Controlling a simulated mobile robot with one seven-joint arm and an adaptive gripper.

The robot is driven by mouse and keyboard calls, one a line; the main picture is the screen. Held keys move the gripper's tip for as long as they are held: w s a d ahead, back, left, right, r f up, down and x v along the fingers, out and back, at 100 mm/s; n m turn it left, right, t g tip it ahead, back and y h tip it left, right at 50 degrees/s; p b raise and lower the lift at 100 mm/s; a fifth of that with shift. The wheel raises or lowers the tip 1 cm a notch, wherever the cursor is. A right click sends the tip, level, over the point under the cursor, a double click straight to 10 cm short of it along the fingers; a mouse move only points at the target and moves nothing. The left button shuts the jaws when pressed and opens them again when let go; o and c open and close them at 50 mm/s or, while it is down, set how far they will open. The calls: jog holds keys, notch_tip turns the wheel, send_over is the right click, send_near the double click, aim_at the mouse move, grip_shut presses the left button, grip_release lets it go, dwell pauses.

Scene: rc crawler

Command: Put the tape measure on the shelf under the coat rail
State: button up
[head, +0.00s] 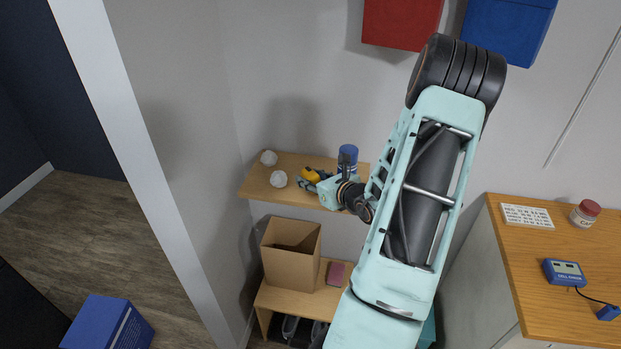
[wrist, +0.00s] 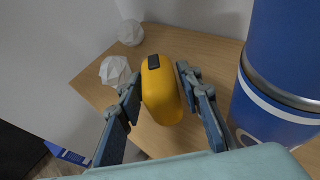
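The yellow tape measure (wrist: 163,95) with a dark patch on top sits between the two fingers of my gripper (wrist: 159,85) in the wrist view. A finger lies close against each side, and the gripper looks shut on it. In the head view the tape measure (head: 311,175) and my gripper (head: 309,179) are over the wooden wall shelf (head: 262,187). I cannot tell whether its underside touches the board. The coat rail itself cannot be made out.
Two white faceted objects (wrist: 115,71) (wrist: 130,33) stand on the shelf's left part. A blue can (wrist: 270,90) stands close right of my gripper. Below are an open cardboard box (head: 290,258) and a bench (head: 290,300). Red (head: 402,22) and blue (head: 508,28) items hang above.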

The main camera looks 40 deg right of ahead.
jog(key=b+v, duration=0.1)
jog(key=v, duration=1.1)
